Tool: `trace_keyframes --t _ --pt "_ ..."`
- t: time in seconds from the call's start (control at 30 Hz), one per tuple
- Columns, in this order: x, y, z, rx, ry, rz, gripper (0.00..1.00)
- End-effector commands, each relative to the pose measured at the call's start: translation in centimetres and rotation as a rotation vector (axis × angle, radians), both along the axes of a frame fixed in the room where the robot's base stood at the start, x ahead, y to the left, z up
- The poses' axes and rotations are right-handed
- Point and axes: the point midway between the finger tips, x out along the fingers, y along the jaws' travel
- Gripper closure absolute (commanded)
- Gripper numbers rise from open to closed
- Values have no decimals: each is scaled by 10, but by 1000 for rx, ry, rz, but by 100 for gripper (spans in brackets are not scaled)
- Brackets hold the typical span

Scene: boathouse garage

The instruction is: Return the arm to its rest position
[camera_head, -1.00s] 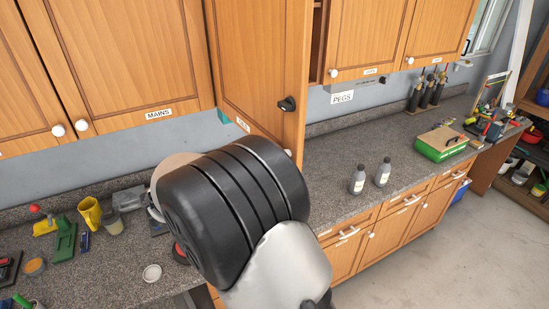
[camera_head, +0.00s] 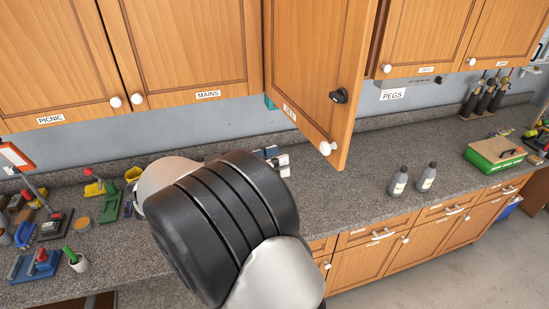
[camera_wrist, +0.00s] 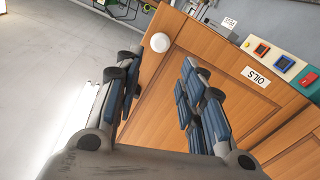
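My arm (camera_head: 225,225) is folded large across the lower middle of the head view, its black joint cover and pale link in front of the counter. My gripper is hidden in that view. In the wrist view my gripper (camera_wrist: 158,95) is open, its blue-padded fingers apart with nothing between them. Beyond the fingers is a wooden cabinet panel (camera_wrist: 230,100) with a white knob (camera_wrist: 160,42) and an OILS label. I cannot tell whether the fingers touch it.
An overhead cabinet door (camera_head: 318,70) stands open beside my arm. Two grey bottles (camera_head: 398,182) and a green box (camera_head: 493,154) stand on the counter (camera_head: 345,170) at right. Tools and small items crowd its left end. Floor at lower right is clear.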

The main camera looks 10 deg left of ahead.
Motion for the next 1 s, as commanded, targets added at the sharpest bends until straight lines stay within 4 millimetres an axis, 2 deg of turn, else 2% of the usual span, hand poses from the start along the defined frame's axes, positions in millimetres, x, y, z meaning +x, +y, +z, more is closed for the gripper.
trace_keyframes --t 0.17,0.27,0.37,0.4,0.5,0.6,0.67,0.77,0.87,0.97,1.0 --pt "3 -1 2 8 -5 8 64" --pt "23 -9 14 58 -44 67 64" --pt "61 -21 42 156 -118 202 64" --pt "79 -27 57 204 -153 275 64" --pt "114 -37 98 318 -223 481 64" --pt "130 -42 132 409 -246 680 64" --pt "130 -45 149 452 -240 784 64" --pt "118 -49 166 511 -192 939 64" --pt "90 -57 170 558 -95 1067 64" --pt "48 -72 157 596 52 1151 64" --pt "28 -80 147 610 121 1167 64"
